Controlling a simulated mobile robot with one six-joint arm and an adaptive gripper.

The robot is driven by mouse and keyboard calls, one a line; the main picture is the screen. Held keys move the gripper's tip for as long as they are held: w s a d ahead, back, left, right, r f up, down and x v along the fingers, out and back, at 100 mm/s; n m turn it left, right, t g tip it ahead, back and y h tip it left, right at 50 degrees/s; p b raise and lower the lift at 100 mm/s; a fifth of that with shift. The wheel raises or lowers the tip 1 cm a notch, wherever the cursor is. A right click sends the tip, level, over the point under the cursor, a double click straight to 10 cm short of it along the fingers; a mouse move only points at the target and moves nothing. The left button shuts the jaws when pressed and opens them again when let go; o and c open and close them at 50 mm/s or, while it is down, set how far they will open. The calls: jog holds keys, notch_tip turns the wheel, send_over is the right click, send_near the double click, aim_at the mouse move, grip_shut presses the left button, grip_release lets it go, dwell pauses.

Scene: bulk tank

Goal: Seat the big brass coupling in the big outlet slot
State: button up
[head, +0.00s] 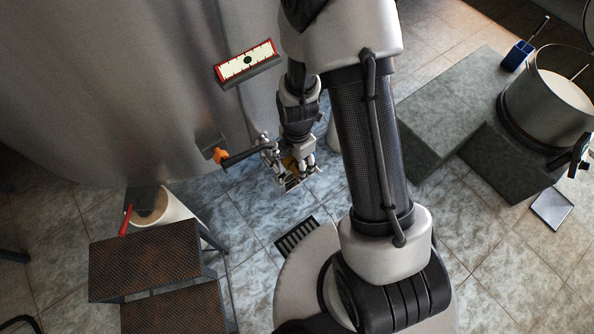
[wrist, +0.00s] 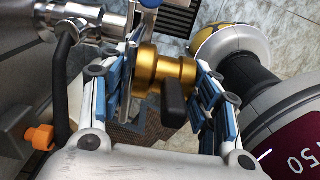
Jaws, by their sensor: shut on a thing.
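The big brass coupling (wrist: 150,63) is between the fingers of my gripper (wrist: 158,90) in the wrist view. It has a wide collar, a narrow neck and a dark lever or tab below. My gripper is shut on it, with the blue-padded fingers on both sides. A thin grey metal plate (wrist: 131,72) stands close to the coupling's left side; I cannot tell whether they touch or which slot it may hold. In the head view my gripper (head: 292,168) is beside the tank, and only a little brass (head: 289,162) shows.
A shiny outlet pipe (wrist: 88,18) lies at upper left in the wrist view. An orange-tipped black handle (head: 219,155) sticks out from the big steel tank (head: 150,80). A brown step (head: 145,258) stands lower left. A floor drain grate (head: 297,236) lies below the gripper.

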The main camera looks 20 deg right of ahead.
aim_at(297, 170)
jog(key=shift+f+b, duration=0.75)
jog(key=shift+f, duration=1.45)
jog(key=shift+f+b, duration=0.6)
jog(key=o, duration=1.4)
jog(key=shift+r, duration=0.1)
